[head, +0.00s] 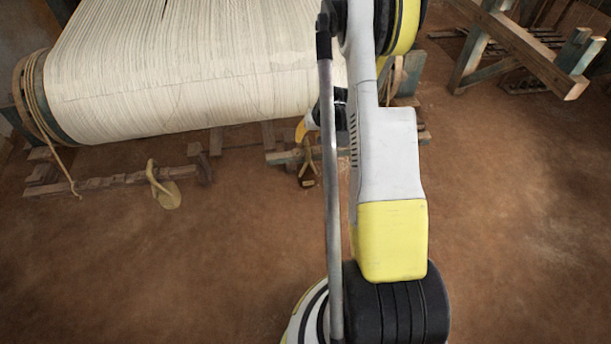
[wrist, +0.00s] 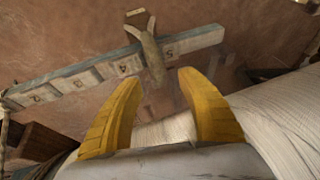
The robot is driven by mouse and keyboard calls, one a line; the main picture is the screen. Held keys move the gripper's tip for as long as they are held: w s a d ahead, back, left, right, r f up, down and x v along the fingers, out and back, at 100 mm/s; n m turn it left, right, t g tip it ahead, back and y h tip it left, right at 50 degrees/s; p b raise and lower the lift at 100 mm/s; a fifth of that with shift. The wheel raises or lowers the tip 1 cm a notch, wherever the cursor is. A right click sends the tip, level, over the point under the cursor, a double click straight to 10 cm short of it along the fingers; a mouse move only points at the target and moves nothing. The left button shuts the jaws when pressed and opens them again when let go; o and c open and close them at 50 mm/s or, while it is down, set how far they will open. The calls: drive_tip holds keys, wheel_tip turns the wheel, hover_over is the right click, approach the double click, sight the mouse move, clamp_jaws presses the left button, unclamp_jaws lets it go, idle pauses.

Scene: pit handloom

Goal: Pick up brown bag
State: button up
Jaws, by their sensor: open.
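A brown bag-like thing (head: 307,168) with a narrow strap or handle hangs at the low wooden beam below the loom, just below my gripper (head: 303,129). In the wrist view a brown bag (wrist: 152,55) lies across a numbered plank, its pale loop (wrist: 139,19) at the far end. My gripper (wrist: 160,80) is open there, with its two yellow fingers apart and nothing held between them. The bag is beyond the fingertips, roughly in line with the gap. In the head view my arm hides much of the gripper.
A similar tan pouch (head: 166,192) with a loop hangs at the left beam (head: 110,184). The loom's roll of cream warp threads (head: 190,70) fills the upper left. The numbered plank (wrist: 95,75) crosses the wrist view. A wooden frame (head: 525,50) stands upper right. The front floor is clear.

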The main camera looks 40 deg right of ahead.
sight(307, 141)
drive_tip(key=b+x, duration=0.3)
drive_tip(key=x, duration=0.2)
drive_tip(key=shift+s+d+f, duration=0.1)
drive_tip(key=shift+f, duration=0.05)
clamp_jaws()
drive_tip(key=shift+r, duration=0.3)
